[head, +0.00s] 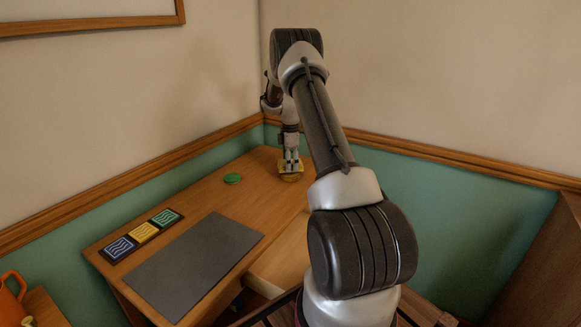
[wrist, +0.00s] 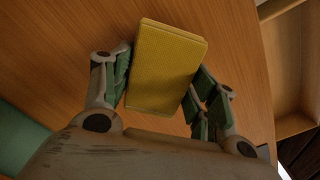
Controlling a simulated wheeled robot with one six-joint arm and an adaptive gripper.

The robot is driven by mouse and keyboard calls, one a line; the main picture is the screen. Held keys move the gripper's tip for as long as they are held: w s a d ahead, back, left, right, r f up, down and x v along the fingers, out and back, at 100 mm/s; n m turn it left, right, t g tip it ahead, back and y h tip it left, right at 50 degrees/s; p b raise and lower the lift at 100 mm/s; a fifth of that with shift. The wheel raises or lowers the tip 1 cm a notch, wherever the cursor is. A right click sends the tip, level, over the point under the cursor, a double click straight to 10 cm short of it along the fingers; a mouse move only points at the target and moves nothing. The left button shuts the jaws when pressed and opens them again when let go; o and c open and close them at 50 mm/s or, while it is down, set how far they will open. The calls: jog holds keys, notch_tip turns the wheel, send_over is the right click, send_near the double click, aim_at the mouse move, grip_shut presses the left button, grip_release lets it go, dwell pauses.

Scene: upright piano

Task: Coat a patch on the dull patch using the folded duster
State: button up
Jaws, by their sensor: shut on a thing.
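The folded duster is a yellow, thick rectangular pad (wrist: 168,65) between the fingers of my gripper (wrist: 165,88) in the wrist view. My gripper is shut on it. In the head view my gripper (head: 291,163) points down at the far end of the wooden desk, with the yellow duster (head: 291,169) at its tips, low over or on the top; I cannot tell if it touches. A small brownish spot shows just under the duster, too small to make out. I cannot clearly pick out the dull patch.
A green disc (head: 232,178) lies left of my gripper on the desk (head: 215,200). A dark grey mat (head: 195,265) lies nearer, beside blue, yellow and green wave-patterned tiles (head: 143,233). An orange pot (head: 10,298) stands lower left. Walls close the far corner.

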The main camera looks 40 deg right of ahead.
jog(key=shift+r, duration=2.55)
